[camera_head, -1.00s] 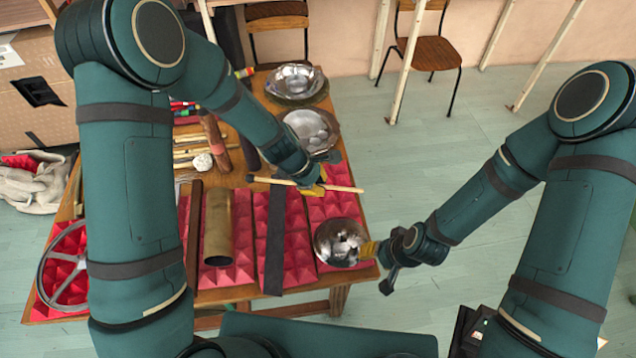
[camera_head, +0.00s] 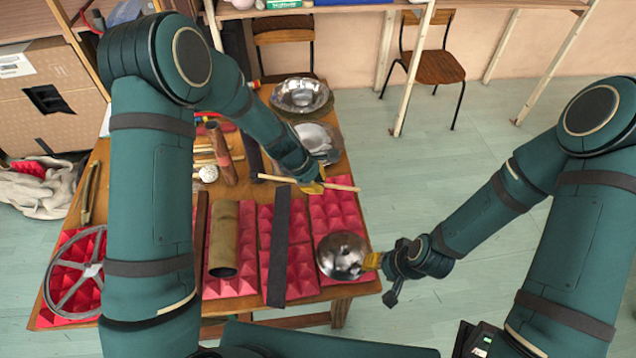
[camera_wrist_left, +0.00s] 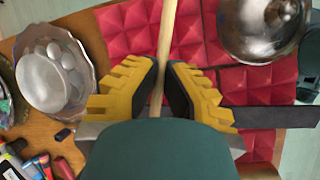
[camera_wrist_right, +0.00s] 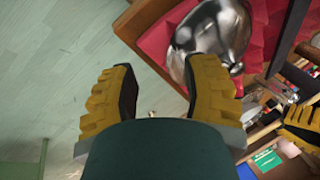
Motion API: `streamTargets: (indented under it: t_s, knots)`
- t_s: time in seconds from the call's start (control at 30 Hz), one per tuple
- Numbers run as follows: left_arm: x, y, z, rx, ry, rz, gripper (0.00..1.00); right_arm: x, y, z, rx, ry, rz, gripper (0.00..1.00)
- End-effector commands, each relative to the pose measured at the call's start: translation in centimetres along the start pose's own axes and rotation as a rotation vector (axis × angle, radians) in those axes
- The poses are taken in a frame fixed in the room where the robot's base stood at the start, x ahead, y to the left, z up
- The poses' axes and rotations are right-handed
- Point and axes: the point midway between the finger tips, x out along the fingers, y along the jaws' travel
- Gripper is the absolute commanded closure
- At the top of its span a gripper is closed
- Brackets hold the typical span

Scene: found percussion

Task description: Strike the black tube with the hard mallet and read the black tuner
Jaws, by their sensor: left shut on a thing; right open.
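My left gripper (camera_head: 313,187) is shut on a thin pale wooden stick (camera_head: 342,186), probably the mallet. It holds the stick roughly level above the red foam; the stick also shows between the yellow fingers in the left wrist view (camera_wrist_left: 167,45). My right gripper (camera_head: 373,262) is open and empty beside a metal bowl. I cannot identify the black tuner.
The shiny metal bowl (camera_head: 341,250) sits on red foam at the table's right edge. A brown tube (camera_head: 224,235) and a wheel (camera_head: 77,270) lie to the left. Metal dishes (camera_head: 301,95) stand at the back. Floor (camera_head: 430,170) right of the table is clear.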

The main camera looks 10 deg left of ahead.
Motion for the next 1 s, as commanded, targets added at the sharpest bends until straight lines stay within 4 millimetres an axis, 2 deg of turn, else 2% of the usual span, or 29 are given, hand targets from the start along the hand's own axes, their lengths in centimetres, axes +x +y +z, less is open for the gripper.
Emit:
streamTargets:
  t_s: [0.23,0.37,0.6,0.67,1.0]
  knots:
    - [-0.4,3.9,-3.4,0.153,-0.026,-0.052,1.0,-0.4,-0.2,-0.1,0.0,0.0,0.0,0.53]
    - [-0.5,3.1,-2.9,0.154,-0.029,-0.055,1.0,-0.4,-0.1,-0.1,0.0,0.0,0.0,0.53]
    - [-0.5,-0.9,-1.1,0.154,-0.028,-0.054,1.0,0.0,0.0,0.0,0.0,0.0,0.0,0.53]
    - [-0.6,-1.5,-0.8,0.153,-0.028,-0.053,1.0,0.0,0.0,0.0,0.0,0.0,0.0,0.53]
    - [-0.6,-1.8,-0.7,0.153,-0.027,-0.052,1.0,0.0,0.0,0.0,0.0,0.0,0.0,0.53]
